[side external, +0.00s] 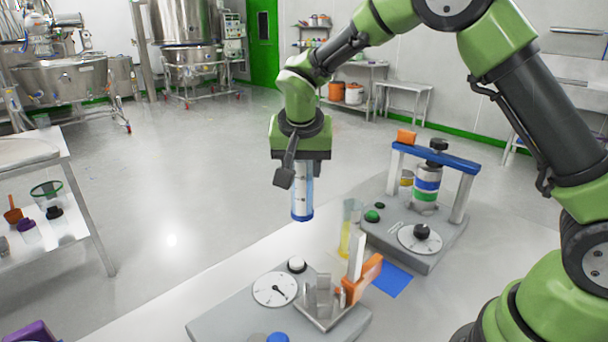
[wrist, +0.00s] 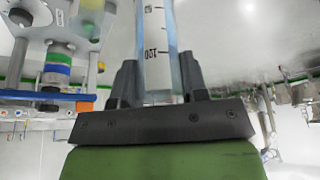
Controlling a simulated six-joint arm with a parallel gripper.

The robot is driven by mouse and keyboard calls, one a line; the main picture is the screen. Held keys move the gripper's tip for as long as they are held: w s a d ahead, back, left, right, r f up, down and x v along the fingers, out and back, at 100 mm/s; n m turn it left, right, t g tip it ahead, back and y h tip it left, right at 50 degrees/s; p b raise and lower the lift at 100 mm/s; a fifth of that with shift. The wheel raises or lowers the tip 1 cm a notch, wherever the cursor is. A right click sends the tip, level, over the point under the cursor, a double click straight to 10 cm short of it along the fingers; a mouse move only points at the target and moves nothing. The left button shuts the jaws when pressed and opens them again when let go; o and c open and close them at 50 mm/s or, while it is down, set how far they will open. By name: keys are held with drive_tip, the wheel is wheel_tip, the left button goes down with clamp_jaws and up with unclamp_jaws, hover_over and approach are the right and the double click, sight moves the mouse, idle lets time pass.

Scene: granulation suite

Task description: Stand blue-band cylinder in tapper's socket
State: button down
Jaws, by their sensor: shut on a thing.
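The blue-band cylinder (side external: 302,186) is a clear graduated tube with pale contents and a blue band at its lower end. My gripper (side external: 301,164) is shut on its upper part and holds it upright in the air, behind the front machine. The wrist view shows the graduated tube (wrist: 156,45) between the two dark fingers of my gripper (wrist: 157,82). The front machine, which looks like the tapper (side external: 230,318), has a grey base, a dial and a metal holder (side external: 322,303) with upright prongs beside an orange part. The socket's opening cannot be made out.
A second grey machine (side external: 408,246) with a blue crossbar (side external: 437,155) stands behind right. A tube with yellow contents (side external: 349,232) stands between the machines, near a blue sheet (side external: 391,280). A side table (side external: 62,230) holds small items at left.

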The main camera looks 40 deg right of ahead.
drive_tip(key=s+a+r+m+g, duration=0.25)
drive_tip(key=s+a+m, duration=0.4)
drive_tip(key=s, duration=0.65)
drive_tip(key=shift+n+t+h, duration=0.35)
drive_tip(key=shift+n+h, duration=0.05)
drive_tip(key=shift+n, duration=0.25)
drive_tip(key=shift+a+f, duration=0.2)
drive_tip(key=shift+f, duration=0.55)
drive_tip(key=shift+a+f, duration=0.2)
drive_tip(key=shift+f, duration=0.6)
drive_tip(key=shift+a+f, duration=0.2)
drive_tip(key=shift+f, duration=0.55)
drive_tip(key=shift+f, duration=0.3)
